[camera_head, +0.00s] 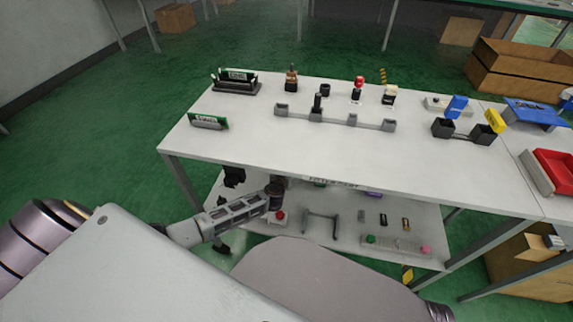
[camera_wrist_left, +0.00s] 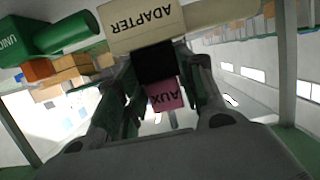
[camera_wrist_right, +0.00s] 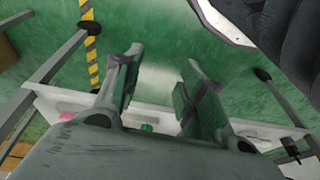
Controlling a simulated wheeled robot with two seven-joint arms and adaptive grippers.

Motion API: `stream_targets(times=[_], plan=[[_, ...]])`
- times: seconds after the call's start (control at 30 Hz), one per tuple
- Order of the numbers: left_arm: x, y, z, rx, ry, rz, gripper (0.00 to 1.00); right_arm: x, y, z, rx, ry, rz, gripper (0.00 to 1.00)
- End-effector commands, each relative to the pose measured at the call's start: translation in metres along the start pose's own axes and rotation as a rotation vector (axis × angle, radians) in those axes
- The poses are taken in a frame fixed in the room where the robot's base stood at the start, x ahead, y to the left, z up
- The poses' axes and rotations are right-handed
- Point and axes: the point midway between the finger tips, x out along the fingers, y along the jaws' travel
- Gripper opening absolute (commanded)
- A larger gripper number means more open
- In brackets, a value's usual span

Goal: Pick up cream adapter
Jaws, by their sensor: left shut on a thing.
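In the left wrist view, a cream adapter (camera_wrist_left: 141,24) with black ADAPTER lettering is near the top, with a dark block (camera_wrist_left: 155,64) just below it, between the fingers. My left gripper (camera_wrist_left: 162,75) is shut around this dark part. In the head view my left arm reaches under the tabletop to the lower shelf; its dark end (camera_head: 275,192) is there, and I cannot make out the adapter there. My right gripper (camera_wrist_right: 162,75) is open and empty in the right wrist view.
A pink AUX block (camera_wrist_left: 164,96) and a green UNION part (camera_wrist_left: 68,34) are close to the left gripper. The white tabletop (camera_head: 260,150) overhangs the lower shelf (camera_head: 345,215), which holds several small parts. The tabletop's front is clear; fixtures stand behind.

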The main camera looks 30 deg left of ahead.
Motion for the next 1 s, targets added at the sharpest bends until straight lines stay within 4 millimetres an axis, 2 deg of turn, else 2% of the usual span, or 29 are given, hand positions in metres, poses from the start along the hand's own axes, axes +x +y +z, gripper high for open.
stream_targets(times=[0.2, 1.0], plan=[[-0.004, 0.000, -0.014, -0.001, 0.000, 0.000, 0.00, 0.015, 0.005, 0.009, 0.003, -0.041, 0.011, 0.40], [-0.012, 0.000, -0.041, 0.000, 0.001, -0.001, 0.00, 0.098, 0.027, 0.044, 0.012, -0.075, 0.050, 0.40]])
